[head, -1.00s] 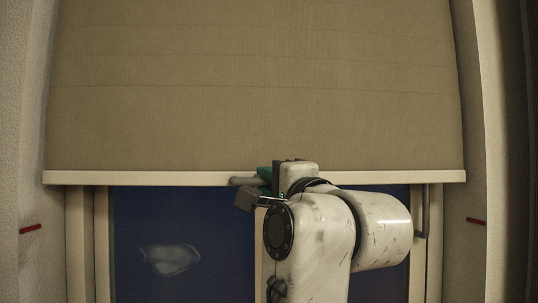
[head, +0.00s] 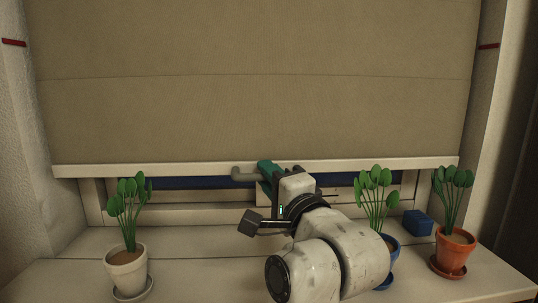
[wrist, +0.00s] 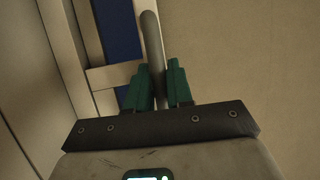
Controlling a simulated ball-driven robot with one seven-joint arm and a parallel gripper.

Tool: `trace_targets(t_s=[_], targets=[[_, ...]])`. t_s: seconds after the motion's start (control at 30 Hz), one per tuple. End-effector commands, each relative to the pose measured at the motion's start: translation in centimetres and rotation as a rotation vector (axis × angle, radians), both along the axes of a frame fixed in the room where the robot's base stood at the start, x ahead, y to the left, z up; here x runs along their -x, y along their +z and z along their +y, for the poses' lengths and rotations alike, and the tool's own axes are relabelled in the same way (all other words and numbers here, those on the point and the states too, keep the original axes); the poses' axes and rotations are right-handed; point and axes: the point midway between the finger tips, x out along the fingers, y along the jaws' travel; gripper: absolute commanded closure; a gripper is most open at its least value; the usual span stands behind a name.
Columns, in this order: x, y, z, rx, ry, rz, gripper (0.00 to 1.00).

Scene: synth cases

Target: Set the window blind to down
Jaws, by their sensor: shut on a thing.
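The beige window blind (head: 250,100) covers most of the window. Its pale bottom rail (head: 130,169) hangs a little above the sill, with a narrow strip of dark blue window (head: 215,183) showing below it. My gripper (head: 266,172), with green fingers, is at the middle of the rail. It is shut on the grey handle (head: 243,175) of the blind. In the wrist view the handle (wrist: 151,40) runs between the green fingertips (wrist: 157,86). My arm hides part of the rail and sill.
On the sill (head: 70,270) stand plants in a white pot (head: 126,270) at left, and a blue pot (head: 390,262) and an orange pot (head: 453,252) at right. A blue box (head: 418,223) sits between the right pots. Red marks (head: 14,42) on the side walls are well above the rail.

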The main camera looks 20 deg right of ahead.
Motion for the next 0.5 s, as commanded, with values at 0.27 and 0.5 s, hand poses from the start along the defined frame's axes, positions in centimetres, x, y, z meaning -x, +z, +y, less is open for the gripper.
trace_targets(t_s=[0.27, 0.5], targets=[[0.0, -5.2, 0.0, 0.001, 0.000, 0.002, 1.00], [0.0, -6.1, 0.0, 0.000, 0.000, 0.001, 1.00]])
